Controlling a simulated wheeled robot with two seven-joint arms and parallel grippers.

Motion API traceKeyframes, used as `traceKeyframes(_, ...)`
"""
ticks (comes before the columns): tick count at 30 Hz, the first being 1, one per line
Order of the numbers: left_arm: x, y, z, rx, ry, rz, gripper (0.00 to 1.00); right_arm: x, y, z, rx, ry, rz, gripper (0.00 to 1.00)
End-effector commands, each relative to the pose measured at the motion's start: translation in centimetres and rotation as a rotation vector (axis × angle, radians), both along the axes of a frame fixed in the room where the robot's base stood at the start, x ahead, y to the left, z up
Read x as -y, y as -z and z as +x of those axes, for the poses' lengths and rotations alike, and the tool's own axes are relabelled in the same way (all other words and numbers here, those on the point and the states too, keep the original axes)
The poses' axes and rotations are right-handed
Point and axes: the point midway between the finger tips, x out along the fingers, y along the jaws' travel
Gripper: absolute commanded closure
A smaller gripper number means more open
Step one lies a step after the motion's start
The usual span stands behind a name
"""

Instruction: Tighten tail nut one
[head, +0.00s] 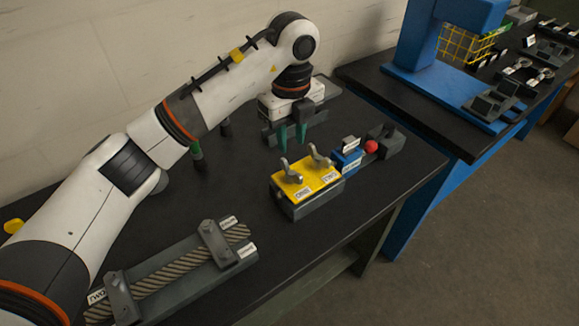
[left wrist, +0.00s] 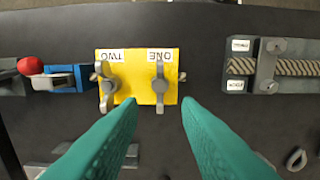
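A yellow-topped block (head: 322,182) carries two grey wing nuts and white labels ONE and TWO. Wing nut one (head: 290,173) is on the left in the head view; it also shows in the left wrist view (left wrist: 160,84), its wings running up and down the picture. Wing nut two (head: 319,156) is beside it, also visible in the left wrist view (left wrist: 108,84). My left gripper (head: 292,139) points down above and behind the block, open and empty. My right gripper is out of view.
A twisted rope (head: 190,264) lies in a grey clamped holder at the front left. A blue fixture (head: 347,160) with a red ball (head: 371,147) is right of the block. A blue machine (head: 430,70) stands on another bench.

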Motion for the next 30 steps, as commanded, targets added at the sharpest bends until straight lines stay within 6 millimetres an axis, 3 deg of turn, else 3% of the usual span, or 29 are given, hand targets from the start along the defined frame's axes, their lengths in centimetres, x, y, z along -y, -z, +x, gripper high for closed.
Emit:
traceKeyframes(9, 0.0, 6.2, -0.1, -0.005, -0.001, 0.001, 0.69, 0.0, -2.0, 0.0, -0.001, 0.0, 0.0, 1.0)
traceKeyframes(15, 0.0, 8.6, 0.0, -0.001, -0.001, 0.0, 0.69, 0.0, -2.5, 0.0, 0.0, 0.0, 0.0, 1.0)
traceKeyframes(26, 0.0, 9.4, 0.0, 0.0, 0.001, 0.0, 0.69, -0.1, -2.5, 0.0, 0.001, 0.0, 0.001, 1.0)
traceKeyframes(30, 0.0, 9.4, 0.0, 0.0, 0.001, 0.0, 0.87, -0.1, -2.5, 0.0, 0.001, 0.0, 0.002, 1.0)
